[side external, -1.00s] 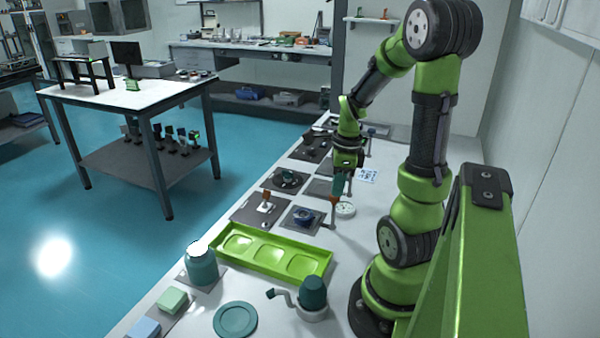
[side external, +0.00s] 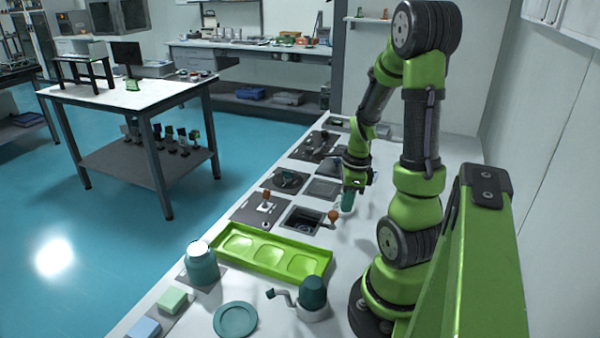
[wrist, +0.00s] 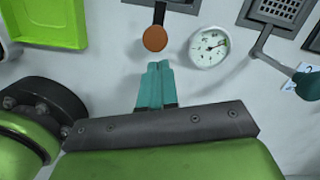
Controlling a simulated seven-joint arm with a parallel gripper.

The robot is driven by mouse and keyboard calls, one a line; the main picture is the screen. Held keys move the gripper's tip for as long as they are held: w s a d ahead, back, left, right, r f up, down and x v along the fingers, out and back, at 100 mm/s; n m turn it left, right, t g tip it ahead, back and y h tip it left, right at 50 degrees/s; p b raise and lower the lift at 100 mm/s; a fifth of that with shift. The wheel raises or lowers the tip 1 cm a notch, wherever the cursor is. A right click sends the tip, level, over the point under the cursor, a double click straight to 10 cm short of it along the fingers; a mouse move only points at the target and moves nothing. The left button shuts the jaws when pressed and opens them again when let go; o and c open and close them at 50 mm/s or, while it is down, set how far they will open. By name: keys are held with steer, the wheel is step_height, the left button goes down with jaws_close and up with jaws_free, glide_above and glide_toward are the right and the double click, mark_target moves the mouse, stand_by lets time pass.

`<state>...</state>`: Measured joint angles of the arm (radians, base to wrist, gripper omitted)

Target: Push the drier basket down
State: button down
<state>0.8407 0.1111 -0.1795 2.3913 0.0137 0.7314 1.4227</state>
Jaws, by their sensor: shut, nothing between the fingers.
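The drier (side external: 301,221) is a dark square opening in a grey plate; its basket appears sunk inside, and its details are too dark to tell. Its lever has an orange knob (side external: 333,215), low at the right of the opening. The knob also shows at the top of the wrist view (wrist: 155,38). My gripper (side external: 346,208) is shut and empty, its teal fingers just right of the knob in the side view. In the wrist view my fingertips (wrist: 158,64) lie just below the knob, with a small visible gap.
A round white gauge (wrist: 208,47) sits right of the knob. A lever with a teal knob (wrist: 307,84) stands further right. A green tray (side external: 270,252), a teal crank device (side external: 312,293) and several other stations line the white table.

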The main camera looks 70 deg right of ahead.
steer(key=shift+s+r, duration=0.1)
steer(key=shift+s, duration=0.1)
step_height(320, 180, up, 17)
steer(key=s, duration=0.1)
steer(key=shift+s+d, duration=0.3)
stand_by(0.4)
